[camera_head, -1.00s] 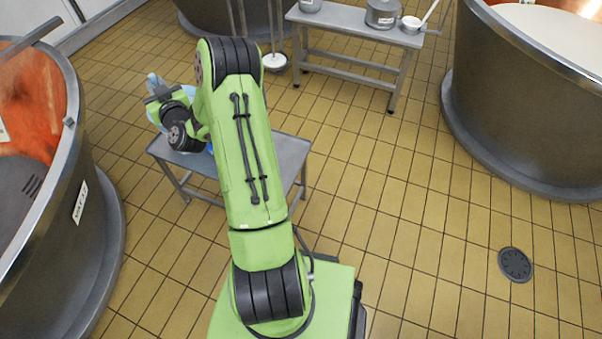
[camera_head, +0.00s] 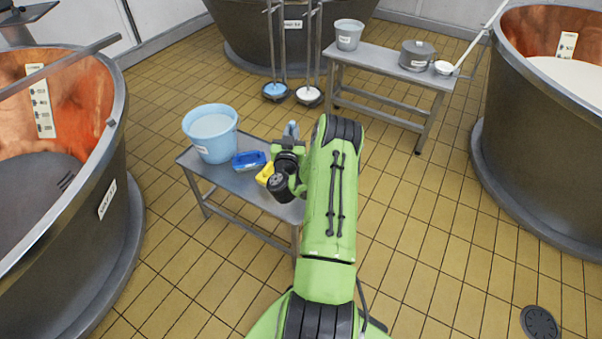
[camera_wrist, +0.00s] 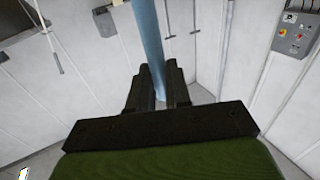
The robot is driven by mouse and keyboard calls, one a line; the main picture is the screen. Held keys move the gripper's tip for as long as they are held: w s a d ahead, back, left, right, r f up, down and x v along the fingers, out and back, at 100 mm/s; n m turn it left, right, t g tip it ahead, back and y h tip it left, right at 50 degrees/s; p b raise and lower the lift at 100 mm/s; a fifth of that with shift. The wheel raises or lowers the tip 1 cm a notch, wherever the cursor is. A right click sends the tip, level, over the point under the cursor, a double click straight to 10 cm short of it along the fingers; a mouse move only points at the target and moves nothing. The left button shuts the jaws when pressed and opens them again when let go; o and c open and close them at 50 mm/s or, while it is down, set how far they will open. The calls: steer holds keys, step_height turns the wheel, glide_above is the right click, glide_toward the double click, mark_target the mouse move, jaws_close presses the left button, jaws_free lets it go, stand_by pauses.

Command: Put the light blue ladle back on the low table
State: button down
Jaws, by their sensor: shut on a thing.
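My gripper (camera_head: 290,146) is above the right end of the grey low table (camera_head: 238,183). In the wrist view my gripper (camera_wrist: 158,85) is shut on the light blue handle (camera_wrist: 148,35) of the ladle. The handle passes between the two fingers and runs up out of the picture. In the head view only a small light blue part of the ladle (camera_head: 291,129) shows just beyond my gripper. The ladle's bowl cannot be made out, and my arm hides the table's right end.
On the low table stand a light blue bucket (camera_head: 211,133), a blue brush-like thing (camera_head: 249,160) and a yellow thing (camera_head: 265,174). A copper vat (camera_head: 70,190) is close on the left. A higher table (camera_head: 385,70) with pots stands behind.

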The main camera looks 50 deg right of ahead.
step_height(320, 180, down, 6)
steer(key=b, duration=0.2)
steer(key=shift+f, duration=0.2)
steer(key=c, duration=1.1)
jaws_free()
steer(key=shift+r, duration=0.1)
